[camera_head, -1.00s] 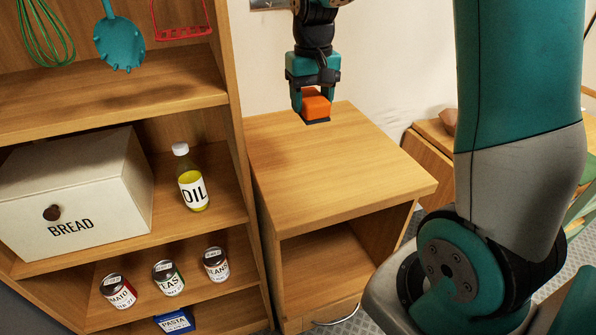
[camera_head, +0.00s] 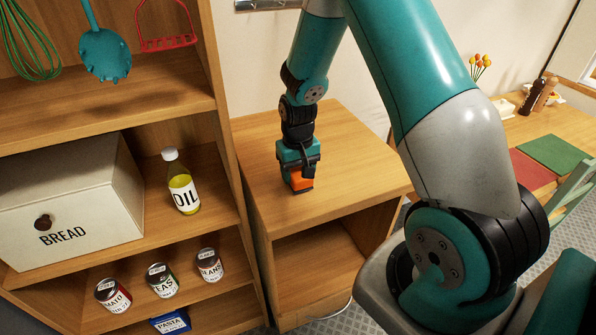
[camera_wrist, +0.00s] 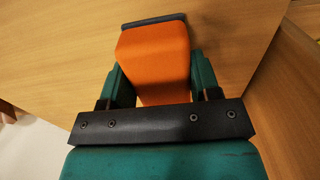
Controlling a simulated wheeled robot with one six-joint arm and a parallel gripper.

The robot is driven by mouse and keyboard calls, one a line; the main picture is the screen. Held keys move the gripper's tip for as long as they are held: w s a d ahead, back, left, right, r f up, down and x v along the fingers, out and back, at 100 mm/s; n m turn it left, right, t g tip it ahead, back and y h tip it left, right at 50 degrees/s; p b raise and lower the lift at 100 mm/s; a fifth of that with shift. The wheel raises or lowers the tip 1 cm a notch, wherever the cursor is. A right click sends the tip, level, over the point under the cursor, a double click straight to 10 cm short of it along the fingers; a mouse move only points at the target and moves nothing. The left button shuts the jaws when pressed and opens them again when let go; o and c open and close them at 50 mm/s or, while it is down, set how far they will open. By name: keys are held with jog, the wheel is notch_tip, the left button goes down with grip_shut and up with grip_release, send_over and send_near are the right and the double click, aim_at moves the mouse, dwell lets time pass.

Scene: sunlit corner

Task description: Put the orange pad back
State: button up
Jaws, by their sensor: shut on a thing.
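The orange pad (camera_head: 301,178) is a small orange block with a dark strip along one face. My gripper (camera_head: 300,174) is shut on it, pointing down over the top of the small wooden cabinet (camera_head: 350,165). In the wrist view the pad (camera_wrist: 155,60) sits between the two teal fingers, with its dark strip (camera_wrist: 153,21) at the far end. The pad is at or just above the cabinet top; I cannot tell whether it touches.
A wooden shelf unit stands left, holding a BREAD box (camera_head: 65,205), an oil bottle (camera_head: 181,183) and several cans. A wall strip (camera_head: 268,4) is at the top. The cabinet top around the pad is clear. A table (camera_head: 540,130) stands at right.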

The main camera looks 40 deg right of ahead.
aim_at(298, 170)
jog(key=shift+f, duration=0.25)
jog(key=shift+f, duration=0.2)
jog(key=o, duration=0.9)
jog(key=shift+r, duration=0.15)
notch_tip(298, 170, up, 11)
jog(key=b, duration=0.2)
jog(key=s+a+r+n+y, duration=0.2)
jog(key=s+a+r+n, duration=0.35)
jog(key=a, duration=0.55)
jog(key=s+a+r+n, duration=0.1)
jog(key=s+a+r, duration=0.1)
jog(key=s, duration=0.3)
jog(key=s+a+r+n+y, duration=0.1)
jog(key=s+a+r+n, duration=0.1)
jog(key=s+a, duration=0.3)
jog(key=s+a+r+n+y, duration=0.1)
jog(key=s+a+r+n, duration=0.1)
jog(key=s+a, duration=0.2)
jog(key=shift+s+a, duration=0.2)
jog(key=shift+s, duration=1)
